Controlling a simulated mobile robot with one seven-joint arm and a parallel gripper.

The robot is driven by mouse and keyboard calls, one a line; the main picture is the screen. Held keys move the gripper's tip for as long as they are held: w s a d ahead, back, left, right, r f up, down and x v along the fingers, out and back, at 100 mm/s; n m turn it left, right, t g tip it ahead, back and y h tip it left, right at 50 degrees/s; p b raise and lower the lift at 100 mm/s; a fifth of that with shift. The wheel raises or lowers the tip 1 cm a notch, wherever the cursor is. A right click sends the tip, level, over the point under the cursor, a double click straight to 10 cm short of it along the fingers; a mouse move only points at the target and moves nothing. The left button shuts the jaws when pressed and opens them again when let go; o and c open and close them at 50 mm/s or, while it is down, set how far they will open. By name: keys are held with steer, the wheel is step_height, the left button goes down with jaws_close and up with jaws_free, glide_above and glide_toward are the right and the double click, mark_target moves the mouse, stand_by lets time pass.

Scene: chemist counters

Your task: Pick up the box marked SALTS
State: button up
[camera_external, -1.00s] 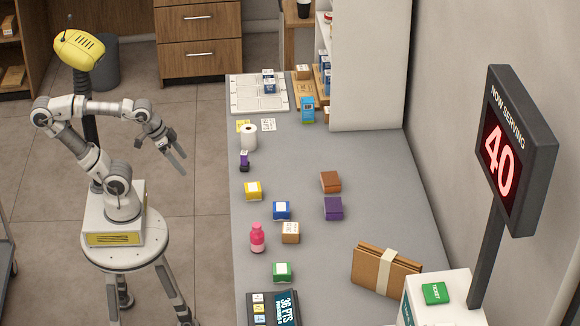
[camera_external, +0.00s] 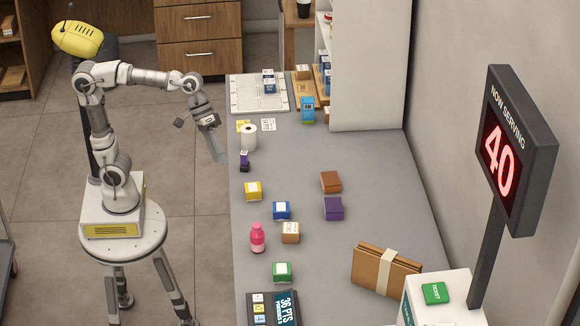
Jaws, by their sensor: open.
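Several small boxes stand on the grey counter (camera_external: 385,190): a yellow box (camera_external: 253,191), a blue box (camera_external: 281,211), an orange box (camera_external: 290,233), a green box (camera_external: 282,272), a brown box (camera_external: 331,182) and a purple box (camera_external: 333,209). Some show white labels, but the print is too small to read, so I cannot tell which is marked SALTS. My gripper (camera_external: 199,141) is open and empty, its fingers spread apart. It hangs by the counter's left edge, to the left of the white roll and above and left of the yellow box.
A white roll (camera_external: 249,137), a small purple-and-dark item (camera_external: 244,161) and a pink bottle (camera_external: 258,238) stand along the left side. A brown banded folder (camera_external: 386,270) lies front right. A white tray (camera_external: 245,95) is at the back. The counter's middle right is clear.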

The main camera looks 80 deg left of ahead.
steer(key=w+d+n+g+h+p, duration=0.1)
steer(key=w+d+n+h, duration=0.1)
steer(key=w+d, duration=0.35)
steer(key=w+d+n+g+h+p, duration=0.1)
steer(key=w+d+n, duration=0.1)
steer(key=d, duration=0.6)
steer(key=n+g+h+p, duration=0.25)
steer(key=n+h, duration=0.25)
steer(key=n, duration=0.4)
glide_above(282, 278)
steer(key=a, duration=0.3)
step_height(282, 278, down, 12)
steer(key=shift+f, duration=0.15)
steer(key=shift+f+h, duration=0.3)
steer(key=shift+f, duration=0.3)
step_height(282, 278, down, 3)
steer(key=shift+r+b, duration=0.1)
steer(key=shift+b, duration=0.5)
steer(key=shift+d+f+b, duration=0.35)
steer(key=shift+d+f, duration=0.5)
steer(key=shift+d, duration=0.55)
steer(key=shift+t, duration=0.25)
steer(key=shift+c, duration=0.3)
